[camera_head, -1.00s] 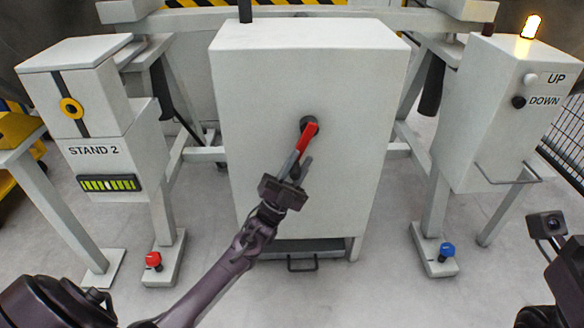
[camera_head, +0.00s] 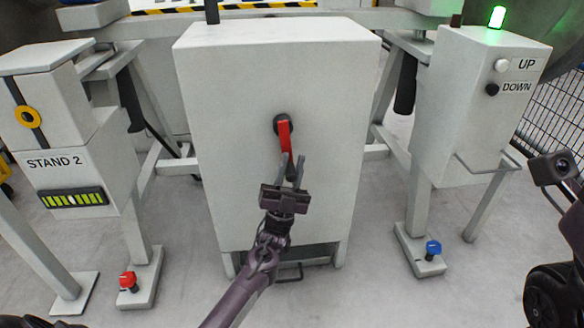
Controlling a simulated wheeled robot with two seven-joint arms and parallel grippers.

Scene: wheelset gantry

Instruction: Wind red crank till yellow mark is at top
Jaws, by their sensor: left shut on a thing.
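The red crank (camera_head: 285,138) is on the front of the large white cabinet (camera_head: 235,150). Its arm hangs almost straight down from a dark round hub, tilted slightly right at its lower end. My left gripper (camera_head: 293,172) comes up from below and is shut on the crank's lower end; its fingers partly hide the handle. I cannot make out a yellow mark at the crank. My right gripper is out of view; only parts of my right arm show at the right edge.
The STAND 2 unit has a green-barred gauge (camera_head: 73,198) with a white spot mid-scale. The control box (camera_head: 475,110) at right carries UP and DOWN buttons and a green lamp (camera_head: 497,17). A red knob (camera_head: 128,280) and a blue knob (camera_head: 433,247) sit on the stand feet.

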